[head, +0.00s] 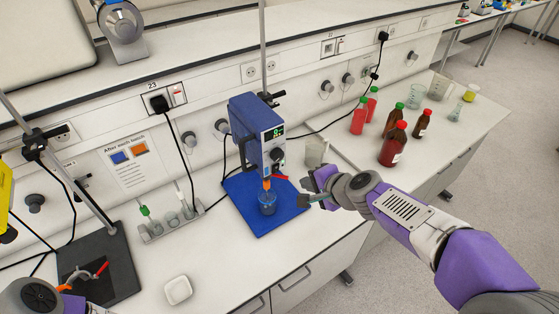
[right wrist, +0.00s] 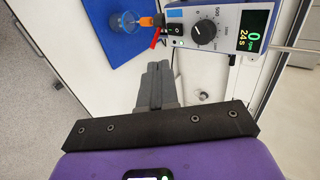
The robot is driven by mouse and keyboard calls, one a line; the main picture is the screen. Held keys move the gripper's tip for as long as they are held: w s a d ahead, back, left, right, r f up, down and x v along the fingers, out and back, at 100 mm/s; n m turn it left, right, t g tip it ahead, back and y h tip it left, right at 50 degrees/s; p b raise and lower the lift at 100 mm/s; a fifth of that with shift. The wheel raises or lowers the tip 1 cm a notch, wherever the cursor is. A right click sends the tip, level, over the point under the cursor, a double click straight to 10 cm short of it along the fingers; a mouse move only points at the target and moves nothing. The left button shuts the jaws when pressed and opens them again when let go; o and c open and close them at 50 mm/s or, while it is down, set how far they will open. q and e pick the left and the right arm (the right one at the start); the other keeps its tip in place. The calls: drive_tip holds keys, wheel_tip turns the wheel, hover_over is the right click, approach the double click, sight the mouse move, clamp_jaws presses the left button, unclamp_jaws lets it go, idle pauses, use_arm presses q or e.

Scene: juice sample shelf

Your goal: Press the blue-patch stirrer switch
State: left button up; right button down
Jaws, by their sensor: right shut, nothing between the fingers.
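The blue overhead stirrer (head: 252,125) stands over a blue base plate (head: 243,192) with a small beaker (head: 267,204) below its shaft. In the right wrist view its front panel (right wrist: 226,38) carries a lit display (right wrist: 256,42), a black dial (right wrist: 204,31) and a black rocker switch (right wrist: 175,30) beside a blue patch (right wrist: 174,14). My right gripper (head: 308,198) is shut and empty, right of the beaker. In the wrist view its fingertips (right wrist: 158,66) point toward the panel's lower edge, apart from the switch. Only part of my left arm shows at the lower left.
A red-handled part (right wrist: 156,37) sits by the switch. A clear container (head: 316,152) stands behind my right gripper. Several red and brown bottles (head: 393,145) stand on the right counter. A tube rack (head: 172,224) and a white lidded box (head: 177,290) are left of the stirrer.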

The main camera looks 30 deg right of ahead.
sight(277, 169)
use_arm(q)
drive_tip(key=shift+s, duration=0.2)
use_arm(e)
drive_tip(key=shift+s, duration=0.15)
drive_tip(key=shift+f, duration=0.1)
